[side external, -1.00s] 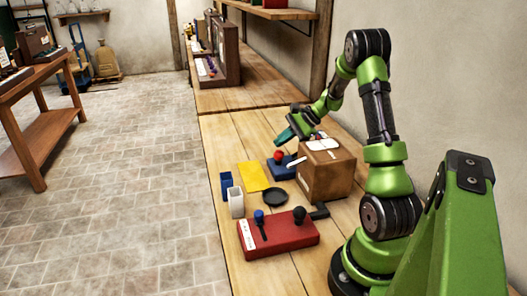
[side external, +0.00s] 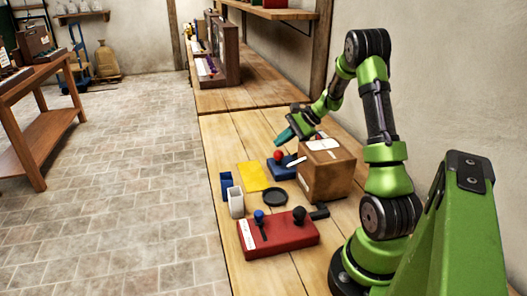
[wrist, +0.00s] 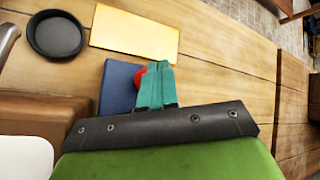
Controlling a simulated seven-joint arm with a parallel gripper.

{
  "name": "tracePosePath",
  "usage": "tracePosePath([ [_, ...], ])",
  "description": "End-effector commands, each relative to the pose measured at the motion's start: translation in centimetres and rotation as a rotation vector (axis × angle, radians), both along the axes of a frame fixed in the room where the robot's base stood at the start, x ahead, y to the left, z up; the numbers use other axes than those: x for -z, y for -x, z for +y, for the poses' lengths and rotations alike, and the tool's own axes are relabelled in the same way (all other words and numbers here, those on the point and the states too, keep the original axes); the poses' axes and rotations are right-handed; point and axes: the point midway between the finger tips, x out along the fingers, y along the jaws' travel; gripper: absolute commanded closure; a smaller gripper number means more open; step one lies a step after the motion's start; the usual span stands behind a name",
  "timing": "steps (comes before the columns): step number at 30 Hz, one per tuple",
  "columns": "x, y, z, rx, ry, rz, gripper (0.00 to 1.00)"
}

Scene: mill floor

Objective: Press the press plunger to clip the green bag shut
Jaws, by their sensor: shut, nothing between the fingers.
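A blue block with a red round knob stands on the wooden bench. The red knob (side external: 278,155) shows in the side view on the blue base (side external: 281,171). In the wrist view the red knob (wrist: 139,78) is partly hidden behind my fingertips, with the blue base (wrist: 118,88) to its left. My gripper (side external: 280,138) has teal fingers that are shut and empty. In the side view it hangs above and behind the knob, apart from it. In the wrist view my gripper (wrist: 155,68) overlaps the knob's right side. I cannot make out a green bag.
A brown box (side external: 327,177) stands close right of the blue base. A yellow sheet (side external: 253,176), a black dish (side external: 275,197), blue and white cups (side external: 236,205) and a red box with knobs (side external: 285,235) lie nearer.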

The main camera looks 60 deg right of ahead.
Motion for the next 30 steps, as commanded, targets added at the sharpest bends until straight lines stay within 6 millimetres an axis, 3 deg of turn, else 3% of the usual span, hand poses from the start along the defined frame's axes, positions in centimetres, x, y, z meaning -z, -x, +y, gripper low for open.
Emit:
tracePosePath([
  [30, 1.1, 0.1, 0.1, -0.003, -0.002, 0.005, 1.00],
])
